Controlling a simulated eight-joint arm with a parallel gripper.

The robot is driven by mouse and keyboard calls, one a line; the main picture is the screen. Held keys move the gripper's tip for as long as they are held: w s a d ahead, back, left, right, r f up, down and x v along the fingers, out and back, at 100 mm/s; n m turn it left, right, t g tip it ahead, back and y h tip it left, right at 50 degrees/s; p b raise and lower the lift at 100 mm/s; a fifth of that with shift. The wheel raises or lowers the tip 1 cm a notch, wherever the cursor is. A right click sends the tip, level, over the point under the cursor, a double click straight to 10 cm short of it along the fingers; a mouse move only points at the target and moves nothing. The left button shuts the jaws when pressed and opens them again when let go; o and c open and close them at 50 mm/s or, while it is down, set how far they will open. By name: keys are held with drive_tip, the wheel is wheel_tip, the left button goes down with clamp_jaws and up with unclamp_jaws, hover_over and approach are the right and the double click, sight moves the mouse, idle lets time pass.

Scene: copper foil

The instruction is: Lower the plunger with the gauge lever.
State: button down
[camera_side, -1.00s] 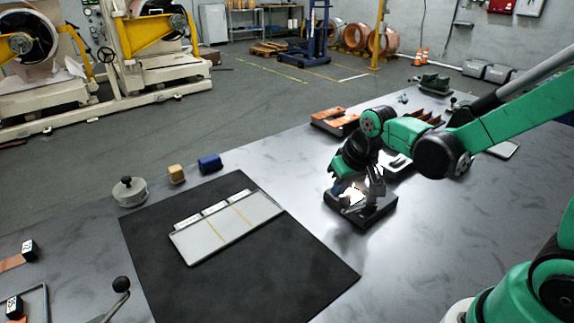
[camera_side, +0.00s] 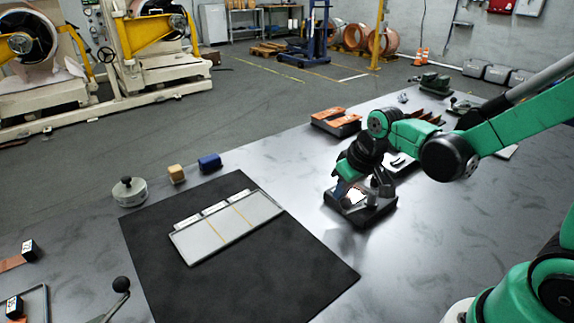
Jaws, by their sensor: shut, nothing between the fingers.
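A small device with a black base (camera_side: 347,213) and bright metal parts stands on the table right of the dark mat; it looks like the gauge. My gripper (camera_side: 376,190) is shut and empty, low over this device, and covers much of it. I cannot tell whether the fingers touch the lever. The lever and plunger are too small and too hidden to make out.
A dark mat (camera_side: 290,280) with a pale plate (camera_side: 215,235) lies to the left. A round metal weight (camera_side: 130,192), a tan block (camera_side: 176,174) and a blue block (camera_side: 210,162) stand behind it. A black-knobbed handle (camera_side: 121,284) is front left. Copper pieces (camera_side: 338,118) lie behind my gripper.

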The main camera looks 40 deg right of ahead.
drive_tip(key=shift+s+a+n+y, duration=0.2)
drive_tip(key=shift+s+n+y, duration=0.2)
drive_tip(key=shift+s+n, duration=0.75)
drive_tip(key=n, duration=0.1)
drive_tip(key=s+n+y, duration=0.1)
drive_tip(key=n, duration=0.1)
drive_tip(key=s+n, duration=0.1)
drive_tip(key=n+g+y, duration=0.1)
drive_tip(key=n, duration=0.1)
drive_tip(key=shift+s+d, duration=0.25)
drive_tip(key=shift+s, duration=0.15)
drive_tip(key=shift+s+d, duration=0.1)
drive_tip(key=shift+s, duration=0.25)
drive_tip(key=shift+s+d, duration=0.1)
drive_tip(key=shift+w+a+r, duration=0.2)
drive_tip(key=shift+w+a, duration=0.15)
drive_tip(key=shift+a, duration=0.05)
wheel_tip(320, 180, up, 11)
drive_tip(key=shift+s+d+f, duration=0.2)
drive_tip(key=shift+s+d, duration=0.05)
drive_tip(key=shift+d, duration=0.05)
